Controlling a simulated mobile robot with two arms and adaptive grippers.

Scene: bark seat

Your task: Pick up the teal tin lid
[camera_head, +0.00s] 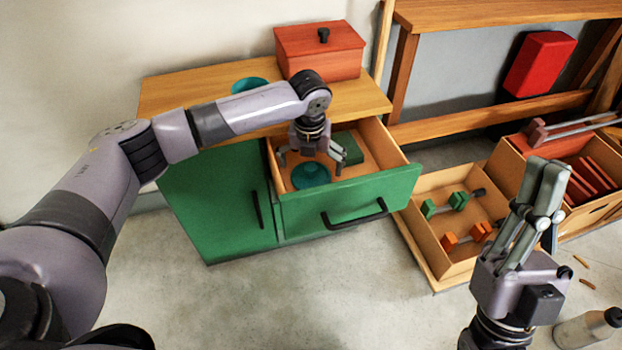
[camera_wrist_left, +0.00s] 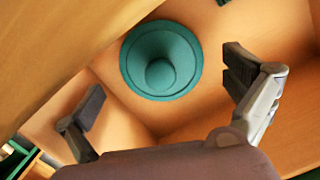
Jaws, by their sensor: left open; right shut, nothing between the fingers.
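The teal tin lid (camera_head: 311,175) lies in the open drawer (camera_head: 395,158) of the green cabinet. It is round with a knob in its middle, and it also shows in the left wrist view (camera_wrist_left: 160,62). My left gripper (camera_head: 309,166) is open above the drawer, with its fingers (camera_wrist_left: 168,88) spread to either side of the lid's line and nothing between them. The lid is beyond the fingertips in the wrist view; I cannot tell the exact gap. My right gripper (camera_head: 545,175) is shut and empty, pointing up at the right, away from the cabinet.
A dark green box (camera_head: 348,148) lies in the drawer beside the lid. A teal round thing (camera_head: 249,84) and a red box (camera_head: 320,52) stand on the cabinet top. Wooden crates (camera_head: 430,185) stand on the floor at the right, near a bottle (camera_head: 588,328).

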